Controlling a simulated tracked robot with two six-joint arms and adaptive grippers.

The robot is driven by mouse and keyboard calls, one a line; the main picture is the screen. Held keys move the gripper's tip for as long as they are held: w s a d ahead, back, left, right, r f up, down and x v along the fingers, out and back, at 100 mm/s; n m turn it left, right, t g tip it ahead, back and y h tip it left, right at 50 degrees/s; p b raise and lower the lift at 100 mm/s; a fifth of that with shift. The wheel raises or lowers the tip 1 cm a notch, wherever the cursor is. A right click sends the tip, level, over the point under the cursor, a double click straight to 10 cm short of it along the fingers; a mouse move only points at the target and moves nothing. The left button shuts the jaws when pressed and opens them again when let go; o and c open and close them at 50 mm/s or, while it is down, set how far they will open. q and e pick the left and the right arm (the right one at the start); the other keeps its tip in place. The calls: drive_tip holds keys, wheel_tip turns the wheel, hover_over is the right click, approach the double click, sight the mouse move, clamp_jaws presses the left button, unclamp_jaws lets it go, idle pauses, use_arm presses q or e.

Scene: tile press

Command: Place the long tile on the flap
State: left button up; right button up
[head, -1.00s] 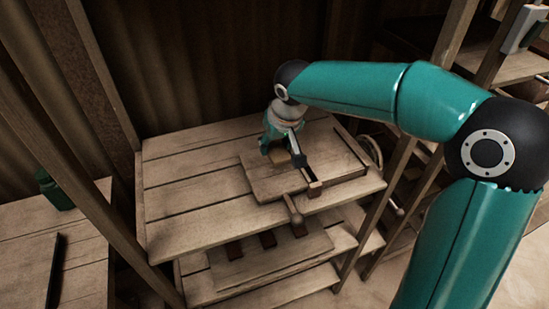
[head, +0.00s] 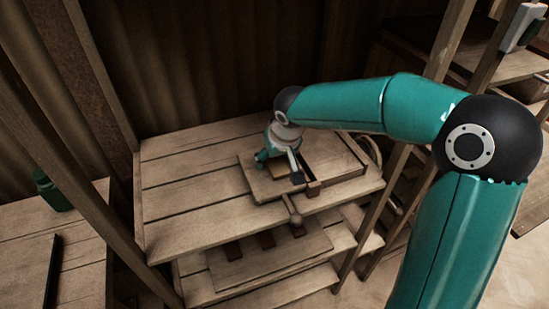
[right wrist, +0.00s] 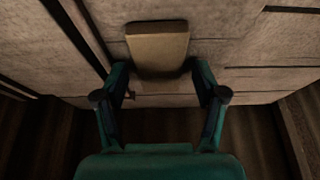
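The tile (right wrist: 158,48), a plain tan oblong block, lies on the pale boards in the right wrist view. My right gripper (right wrist: 160,82) is open, its two fingers spread on either side of the tile's near end and apart from it. In the head view my right gripper (head: 280,168) is low over the wooden press board (head: 325,166) and hides most of the tile. I cannot tell which part of the press is the flap. My left gripper is not in view.
The press stands on a plank table (head: 185,200). Several dark pieces lie on the lower shelf (head: 225,273). A green canister (head: 52,192) stands far left. The table's left side is clear.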

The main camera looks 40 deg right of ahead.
drive_tip(key=shift+r, duration=0.15)
drive_tip(key=v, duration=1.2)
drive_tip(key=shift+s, duration=0.1)
idle(0.3)
